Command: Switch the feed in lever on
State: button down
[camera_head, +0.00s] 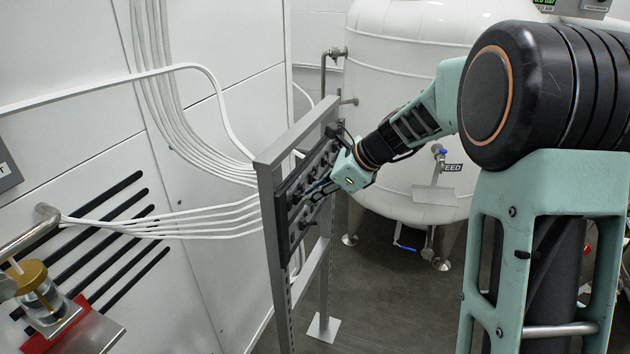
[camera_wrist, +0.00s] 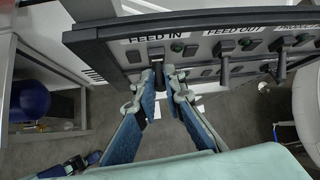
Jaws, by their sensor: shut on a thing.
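The control panel (camera_wrist: 107,33) carries the labels FEED IN, FEED OUT and a partly cut-off third one in the wrist view. The dark feed in lever (camera_wrist: 157,55) sits under the FEED IN label, and its lower part is between my fingertips. My gripper (camera_wrist: 160,76) is shut on this lever, with one blue-padded finger on each side. In the head view my gripper (camera_head: 323,189) reaches the panel face from the right. The lever itself is hard to make out there.
The feed out lever (camera_wrist: 225,70) hangs close to the right of my gripper. Another lever (camera_wrist: 281,66) is farther right. A grey metal frame (camera_head: 267,215) bears the panel. A white tank (camera_head: 400,60) stands behind, with open floor below.

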jog(key=shift+a+r+h+p, duration=0.15)
jog(key=shift+r+h+p, duration=0.1)
jog(key=shift+h+p, duration=0.6)
jog(key=c, duration=2)
grip_release()
jog(key=v, duration=1.2)
jog(key=shift+w, duration=0.3)
